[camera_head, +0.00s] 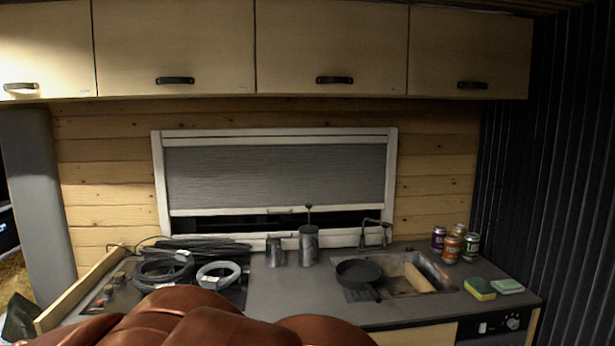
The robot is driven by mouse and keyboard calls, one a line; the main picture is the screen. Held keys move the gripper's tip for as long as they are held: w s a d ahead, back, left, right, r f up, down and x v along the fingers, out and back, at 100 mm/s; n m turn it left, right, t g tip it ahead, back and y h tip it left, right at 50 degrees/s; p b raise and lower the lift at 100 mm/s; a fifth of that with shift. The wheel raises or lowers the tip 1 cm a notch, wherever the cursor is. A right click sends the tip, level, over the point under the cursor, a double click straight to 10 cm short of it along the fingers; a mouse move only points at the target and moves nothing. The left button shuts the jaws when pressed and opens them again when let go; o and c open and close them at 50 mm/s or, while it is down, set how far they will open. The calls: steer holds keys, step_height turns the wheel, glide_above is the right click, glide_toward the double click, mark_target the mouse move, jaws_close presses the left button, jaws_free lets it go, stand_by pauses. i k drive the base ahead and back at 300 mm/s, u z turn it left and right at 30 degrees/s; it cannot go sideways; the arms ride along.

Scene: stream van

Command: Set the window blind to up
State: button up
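The window blind (275,175) is a grey pleated sheet inside a white window frame (392,175) on the wooden back wall. It hangs from the top of the frame and covers most of the window. A strip of dark window (230,223) shows below the rail. The tops of a canister and a moka-like pot partly hide the lower frame. My gripper is not in view.
The counter below the window holds coiled cables (165,270), a metal canister (309,245), a pan (358,272), a sink (436,270), several cans (451,247) and sponges (480,289). Cupboards (330,45) hang above. Rounded brown shapes, unclear to me, fill the bottom edge.

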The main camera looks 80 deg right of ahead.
mark_target(255, 179)
steer(key=z, duration=2.65)
steer(key=k, duration=0.6)
steer(key=u, duration=0.95)
steer(key=i, duration=1.65)
steer(key=z, duration=0.7)
